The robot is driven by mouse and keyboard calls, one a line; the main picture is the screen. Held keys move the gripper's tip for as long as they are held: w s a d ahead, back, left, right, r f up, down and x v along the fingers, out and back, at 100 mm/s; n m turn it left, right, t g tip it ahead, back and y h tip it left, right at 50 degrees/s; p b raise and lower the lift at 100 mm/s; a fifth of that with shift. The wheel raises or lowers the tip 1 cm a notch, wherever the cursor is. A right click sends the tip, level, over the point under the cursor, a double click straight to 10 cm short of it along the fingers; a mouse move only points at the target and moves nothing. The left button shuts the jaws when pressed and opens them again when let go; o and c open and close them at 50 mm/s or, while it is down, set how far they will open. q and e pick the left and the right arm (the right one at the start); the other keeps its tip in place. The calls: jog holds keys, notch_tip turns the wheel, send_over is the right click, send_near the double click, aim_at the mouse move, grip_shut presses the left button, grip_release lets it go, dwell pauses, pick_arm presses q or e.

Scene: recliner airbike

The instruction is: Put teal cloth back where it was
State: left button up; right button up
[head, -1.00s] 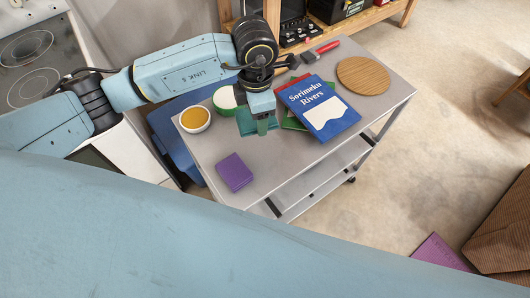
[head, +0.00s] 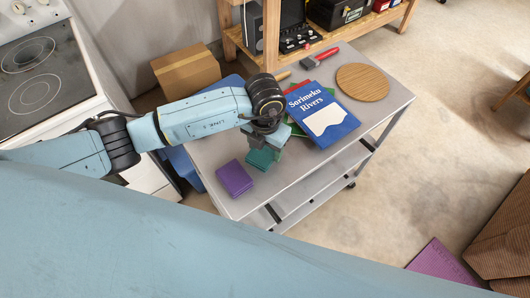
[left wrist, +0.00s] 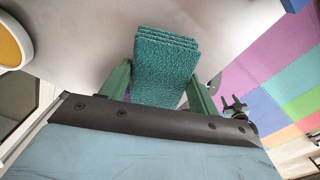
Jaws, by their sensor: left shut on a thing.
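The teal cloth (head: 259,160) is a small folded stack over the grey cart top, just right of the folded purple cloth (head: 234,179). My left gripper (head: 273,151) is shut on it. In the left wrist view the teal cloth (left wrist: 166,66) sits between the two green fingers, its folded layers showing. I cannot tell whether the cloth touches the cart top. My right gripper is not in view.
The grey cart (head: 300,172) also holds a blue book (head: 322,112), a round wooden board (head: 362,82) and a red-handled tool (head: 322,56). A bowl with yellow contents (left wrist: 10,44) shows in the left wrist view. The cart's front right is clear.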

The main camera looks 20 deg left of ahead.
aim_at(265, 149)
pick_arm(q)
jog(key=shift+f, duration=1.6)
jog(key=shift+f+b, duration=0.2)
jog(key=shift+b, duration=0.1)
jog(key=o, duration=0.9)
jog(key=shift+r, duration=0.15)
jog(key=shift+r, duration=0.35)
notch_tip(265, 149, up, 12)
jog(key=shift+f+p, duration=0.25)
jog(key=shift+p, duration=0.35)
jog(key=shift+s, duration=0.1)
